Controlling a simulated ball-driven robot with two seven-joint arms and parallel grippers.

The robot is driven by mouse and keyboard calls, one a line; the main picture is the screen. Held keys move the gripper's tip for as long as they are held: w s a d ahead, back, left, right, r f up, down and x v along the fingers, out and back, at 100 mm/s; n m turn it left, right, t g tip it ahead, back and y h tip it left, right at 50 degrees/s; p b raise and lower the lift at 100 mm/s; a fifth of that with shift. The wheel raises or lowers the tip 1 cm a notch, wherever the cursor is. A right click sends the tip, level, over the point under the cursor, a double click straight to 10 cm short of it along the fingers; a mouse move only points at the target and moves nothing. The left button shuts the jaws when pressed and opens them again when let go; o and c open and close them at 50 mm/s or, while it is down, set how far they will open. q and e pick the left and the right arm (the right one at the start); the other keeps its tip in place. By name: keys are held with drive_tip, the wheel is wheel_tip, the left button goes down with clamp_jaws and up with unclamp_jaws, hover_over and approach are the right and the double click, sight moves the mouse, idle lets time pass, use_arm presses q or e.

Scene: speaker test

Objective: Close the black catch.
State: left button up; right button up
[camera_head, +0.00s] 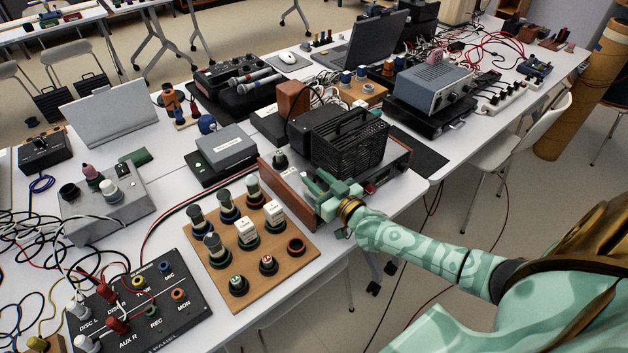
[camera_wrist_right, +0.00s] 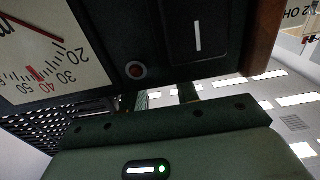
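A black rocker-like part with a white line (camera_wrist_right: 196,32), possibly the black catch, sits on the dark front panel in the right wrist view. I cannot tell whether it is closed. In the head view, that front is largely hidden by my right gripper (camera_head: 328,192), which is at the wood-sided device (camera_head: 290,188). In the right wrist view, the fingers of my right gripper (camera_wrist_right: 166,97) show partly below the panel, with a gap between them and nothing visible in it. Contact with the panel cannot be made out. My left gripper is not in view.
A red lamp (camera_wrist_right: 136,71) and a meter dial (camera_wrist_right: 38,62) are beside the black part. A black slotted box (camera_head: 350,148) stands on the device. A wooden board with several knobs (camera_head: 208,262) lies to its left.

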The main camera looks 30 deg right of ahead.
drive_tip(key=shift+w, duration=0.6)
